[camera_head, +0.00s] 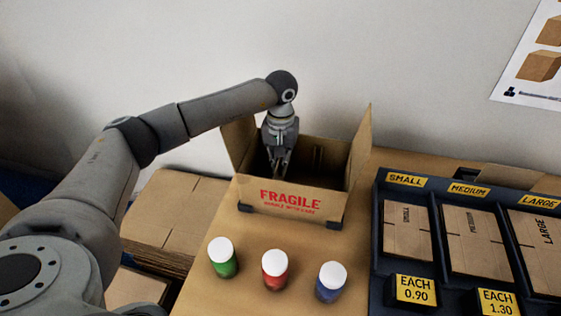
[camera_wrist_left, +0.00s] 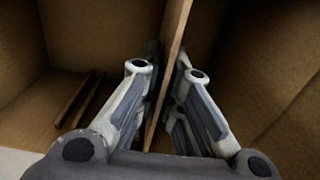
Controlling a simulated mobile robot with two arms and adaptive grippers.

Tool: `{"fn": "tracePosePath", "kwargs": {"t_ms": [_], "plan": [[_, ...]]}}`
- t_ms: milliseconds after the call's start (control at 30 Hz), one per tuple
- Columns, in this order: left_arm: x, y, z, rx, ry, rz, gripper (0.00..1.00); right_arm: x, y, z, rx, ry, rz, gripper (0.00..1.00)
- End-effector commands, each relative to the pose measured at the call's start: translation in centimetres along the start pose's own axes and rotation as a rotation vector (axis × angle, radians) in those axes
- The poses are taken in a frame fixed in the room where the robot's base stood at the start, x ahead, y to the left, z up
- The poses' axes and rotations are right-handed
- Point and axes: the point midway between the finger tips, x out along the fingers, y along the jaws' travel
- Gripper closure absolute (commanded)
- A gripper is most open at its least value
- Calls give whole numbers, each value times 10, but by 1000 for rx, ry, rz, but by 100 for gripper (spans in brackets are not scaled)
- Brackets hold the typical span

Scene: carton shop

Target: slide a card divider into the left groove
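An open carton (camera_head: 290,203) marked FRAGILE stands on the table with its side flaps up. My left gripper (camera_head: 278,168) reaches down inside it, towards its left side in the head view. In the left wrist view, a thin brown card divider (camera_wrist_left: 172,60) stands edge-on between the two fingers of my left gripper (camera_wrist_left: 166,68). The fingertips close in on both its faces. A pair of parallel strips forming a groove (camera_wrist_left: 78,100) shows left of the divider, apart from it, with nothing between them. My right gripper is out of view.
Green (camera_head: 223,258), red (camera_head: 275,270) and blue (camera_head: 331,282) jars with white lids stand in front of the carton. A dark rack (camera_head: 377,235) of flat cartons is at the right. Stacked cardboard (camera_head: 165,215) lies left of the table.

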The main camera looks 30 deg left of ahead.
Motion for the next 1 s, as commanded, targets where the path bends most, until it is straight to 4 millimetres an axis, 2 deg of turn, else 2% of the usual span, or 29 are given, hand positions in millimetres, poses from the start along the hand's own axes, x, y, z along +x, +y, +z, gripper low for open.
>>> {"fn": "tracePosePath", "kwargs": {"t_ms": [33,133,433,533,667,1000], "plan": [[0,0,0,0,0,0,82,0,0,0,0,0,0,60],[0,0,0,0,0,0,70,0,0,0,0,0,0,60],[-1,0,0,0,0,0,70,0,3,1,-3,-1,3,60],[-8,0,-1,0,3,1,70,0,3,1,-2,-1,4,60],[-28,0,-1,0,5,3,70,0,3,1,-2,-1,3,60],[-98,0,-1,0,4,1,70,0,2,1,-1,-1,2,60]]}}
